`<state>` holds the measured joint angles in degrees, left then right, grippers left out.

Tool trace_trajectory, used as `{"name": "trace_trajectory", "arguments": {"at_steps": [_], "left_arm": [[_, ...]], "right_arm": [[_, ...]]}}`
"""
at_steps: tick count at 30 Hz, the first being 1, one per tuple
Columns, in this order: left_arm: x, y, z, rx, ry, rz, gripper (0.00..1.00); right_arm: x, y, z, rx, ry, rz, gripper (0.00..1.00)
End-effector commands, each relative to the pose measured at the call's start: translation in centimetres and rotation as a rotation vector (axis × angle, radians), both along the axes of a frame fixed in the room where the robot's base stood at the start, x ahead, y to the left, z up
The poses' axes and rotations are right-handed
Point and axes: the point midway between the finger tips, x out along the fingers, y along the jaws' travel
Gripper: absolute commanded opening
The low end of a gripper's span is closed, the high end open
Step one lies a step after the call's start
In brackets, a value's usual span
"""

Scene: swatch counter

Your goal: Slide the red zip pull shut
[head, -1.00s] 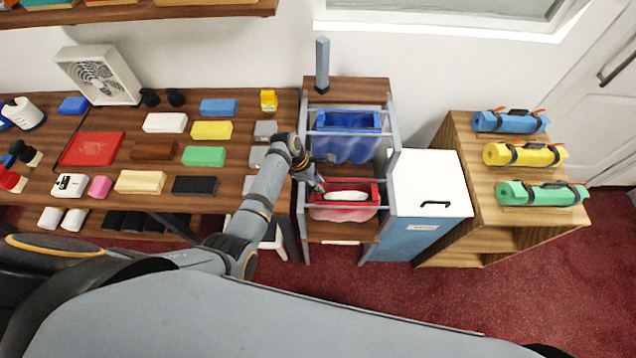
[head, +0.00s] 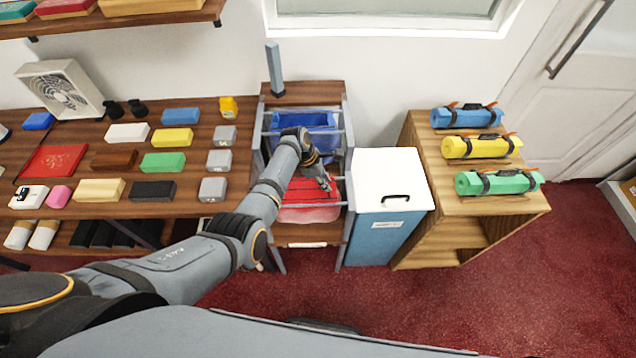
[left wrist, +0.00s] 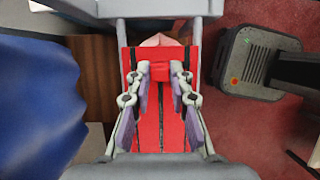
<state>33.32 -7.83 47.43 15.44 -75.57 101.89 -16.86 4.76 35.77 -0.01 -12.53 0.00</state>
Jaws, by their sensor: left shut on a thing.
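The red pouch (head: 308,213) hangs in the front of a grey-railed wooden stand, with its flat red top facing up. In the left wrist view its red top (left wrist: 147,128) has dark lengthwise lines, and pale pink shows at the far end. My left gripper (head: 328,184) is over the right end of this top. In the left wrist view my left gripper (left wrist: 174,72) is shut on the small red zip pull (left wrist: 176,69), a fingertip on each side. The fingers hide part of the top. My right gripper is not in view.
A blue pouch (head: 303,121) hangs behind the red one, and it shows at left in the wrist view (left wrist: 35,105). A white-topped blue cabinet (head: 391,180) stands close on the right. A counter with several coloured blocks is on the left. Grey rails (left wrist: 120,60) flank the red pouch.

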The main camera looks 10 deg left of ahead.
Motion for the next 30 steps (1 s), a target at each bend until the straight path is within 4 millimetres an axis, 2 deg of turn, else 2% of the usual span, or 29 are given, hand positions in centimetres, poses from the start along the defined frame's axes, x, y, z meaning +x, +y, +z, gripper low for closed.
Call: {"name": "trace_trajectory", "arguments": {"at_steps": [4,16,17,21,30], "left_arm": [[0.1,-0.8,0.0,-0.005,-0.001,0.000,0.00],[0.2,-1.2,0.1,-0.009,-0.002,0.000,0.00],[0.1,-1.2,0.1,-0.010,-0.002,0.000,0.24],[0.2,-1.1,0.0,-0.008,-0.001,0.001,0.43],[0.2,-1.0,0.1,-0.005,-0.001,0.001,0.43]], "right_arm": [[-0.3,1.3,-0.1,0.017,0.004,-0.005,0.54],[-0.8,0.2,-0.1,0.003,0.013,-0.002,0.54],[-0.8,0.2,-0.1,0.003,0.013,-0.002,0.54],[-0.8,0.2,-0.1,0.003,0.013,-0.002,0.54],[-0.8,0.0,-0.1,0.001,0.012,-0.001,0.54]]}}
